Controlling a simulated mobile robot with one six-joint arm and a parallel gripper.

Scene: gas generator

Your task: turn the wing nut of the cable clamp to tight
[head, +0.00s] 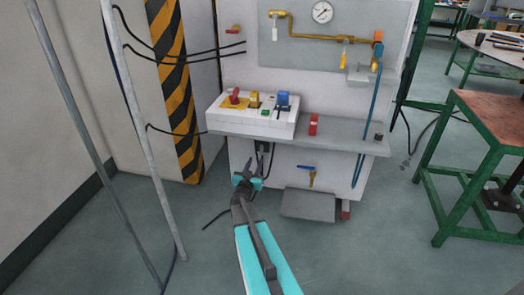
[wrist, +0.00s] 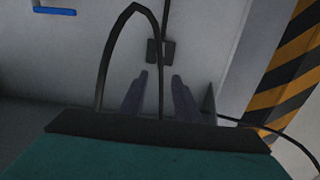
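My gripper (head: 255,166) is below the shelf of the grey-white cabinet, in front of its lower panel. In the wrist view its two dark fingers (wrist: 160,76) stand apart with nothing held between them. Just beyond the fingertips is a small dark part with two lobes (wrist: 168,51) on the panel, beside a black cable; it looks like the cable clamp with its wing nut. In the head view a dark fitting (head: 264,147) shows at that place, under the shelf. The nut's exact angle cannot be read. Contact with the fingers is not visible.
A black cable loop (wrist: 133,10) passes close to the fingers. A blue-handled valve (head: 307,168) is right of my gripper, above a grey box (head: 308,205). The shelf (head: 345,143) overhangs. A striped pillar (head: 178,95) stands left; the floor in front is mostly clear.

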